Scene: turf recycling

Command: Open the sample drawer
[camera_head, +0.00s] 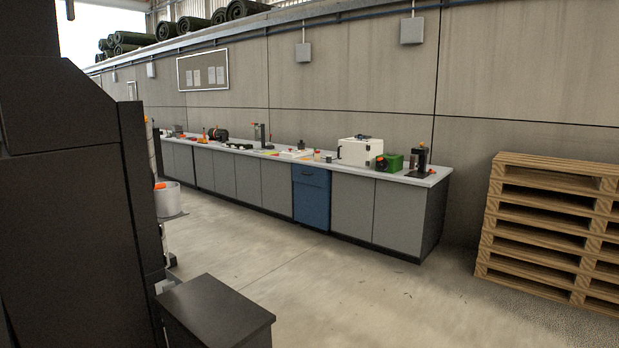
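A blue cabinet unit (311,204) stands in the row of grey cabinets under the long counter, near the middle of the picture. Its top part is a drawer front (310,176) with a dark handle, and it looks closed. It is the only blue front in the row and may be the sample drawer; no label is readable. It is some distance away across the floor. Neither my left nor my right gripper is in view.
The counter (415,180) carries a white box (359,151), a green box (394,163) and small tools. Wooden pallets (550,230) are stacked at the right. A dark block (215,312) and large dark structure (75,200) stand near left. Concrete floor (330,285) before the cabinets is clear.

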